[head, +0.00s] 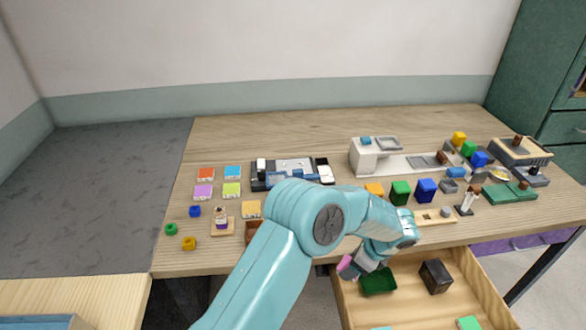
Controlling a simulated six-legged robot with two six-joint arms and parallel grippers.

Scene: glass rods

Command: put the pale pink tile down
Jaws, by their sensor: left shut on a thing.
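My left gripper (358,266) reaches down past the table's front edge, near the open drawer's left side. It is shut on the pale pink tile (345,264), of which only a small pink part shows at the fingers' left. The rest of the tile is hidden by the gripper. My right gripper is not in view.
The drawer also holds a dark block (435,276) and a green piece (468,323). The wooden table (290,125) carries orange (205,173), blue (232,172), lilac (203,191) and lime (231,189) tiles. Several coloured blocks and fixtures crowd its right side; its back strip is clear.

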